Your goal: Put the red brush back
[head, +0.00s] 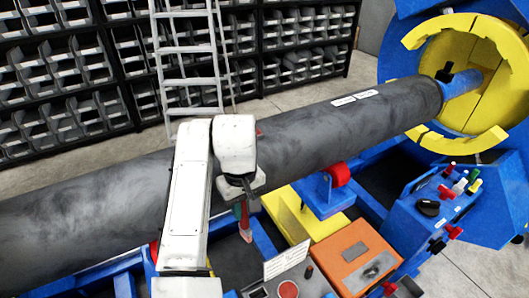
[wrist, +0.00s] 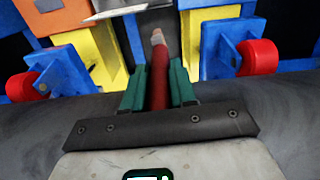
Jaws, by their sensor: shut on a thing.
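My gripper (head: 242,212) is in front of the large dark pipe, in the middle of the head view. Its green fingers are shut on the red brush (wrist: 159,85). In the wrist view the red handle runs between the fingers, with a pale, pinkish tip pointing away from my gripper. In the head view the brush (head: 246,234) hangs roughly upright, tip down, apparently clear of any surface. Much of its handle is hidden by the fingers and wrist.
The dark pipe (head: 330,122) spans the view from left to the yellow-and-blue positioner (head: 430,80). Below are a red roller (head: 336,174), an orange box (head: 355,252), a grey panel with a white sign (head: 288,260) and a blue control console (head: 440,200). A ladder and bin shelves stand behind.

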